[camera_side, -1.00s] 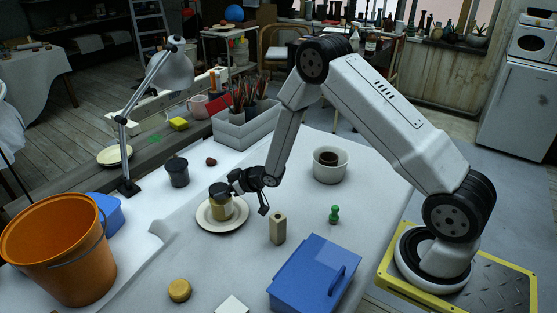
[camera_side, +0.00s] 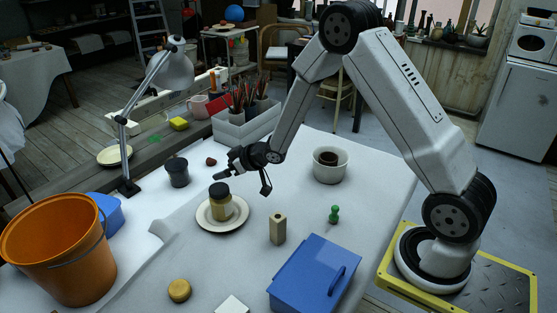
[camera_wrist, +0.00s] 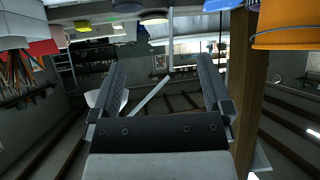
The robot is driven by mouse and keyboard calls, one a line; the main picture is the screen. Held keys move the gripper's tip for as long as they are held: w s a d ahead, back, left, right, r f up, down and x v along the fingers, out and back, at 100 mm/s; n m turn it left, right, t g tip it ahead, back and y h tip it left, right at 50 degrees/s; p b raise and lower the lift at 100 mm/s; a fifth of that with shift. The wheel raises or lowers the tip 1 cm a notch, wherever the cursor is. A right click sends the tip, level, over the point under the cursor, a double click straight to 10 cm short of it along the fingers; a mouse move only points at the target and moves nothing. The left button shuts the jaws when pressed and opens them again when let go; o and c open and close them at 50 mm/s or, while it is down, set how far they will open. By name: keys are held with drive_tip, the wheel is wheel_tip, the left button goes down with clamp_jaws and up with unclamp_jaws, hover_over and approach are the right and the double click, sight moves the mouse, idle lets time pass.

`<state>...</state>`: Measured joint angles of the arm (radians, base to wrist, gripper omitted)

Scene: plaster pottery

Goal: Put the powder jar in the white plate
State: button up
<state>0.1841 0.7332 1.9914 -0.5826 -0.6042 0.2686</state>
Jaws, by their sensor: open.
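The powder jar (camera_side: 221,208), with a dark lid and yellowish contents, stands upright in the white plate (camera_side: 204,222) on the light-covered table. My gripper (camera_side: 229,167) is above and behind the jar, clear of it. In the wrist view my gripper (camera_wrist: 155,82) shows its two fingers spread apart with nothing between them. I cannot make out the jar in the wrist view.
A dark cup (camera_side: 177,172) stands left of my gripper, and a grey box of brushes (camera_side: 246,127) behind it. A beige block (camera_side: 278,229), a white pot (camera_side: 330,168), a green piece (camera_side: 334,214) and a blue box (camera_side: 314,275) are to the right. An orange bucket (camera_side: 62,255) is at left.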

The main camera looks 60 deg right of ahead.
idle(0.5)
drive_tip(key=s+a+r+g, duration=0.1)
drive_tip(key=s+r+g, duration=0.1)
drive_tip(key=s, duration=0.6)
drive_tip(key=s+a+r+m+g+h, duration=0.1)
drive_tip(key=s+a+r+g, duration=0.1)
drive_tip(key=s, duration=0.7)
drive_tip(key=s+a+r+m+g+h, duration=0.1)
drive_tip(key=s+g, duration=0.3)
drive_tip(key=s, duration=0.4)
drive_tip(key=shift+s+a+r, duration=0.15)
drive_tip(key=shift+s+r, duration=0.05)
drive_tip(key=shift+r, duration=0.2)
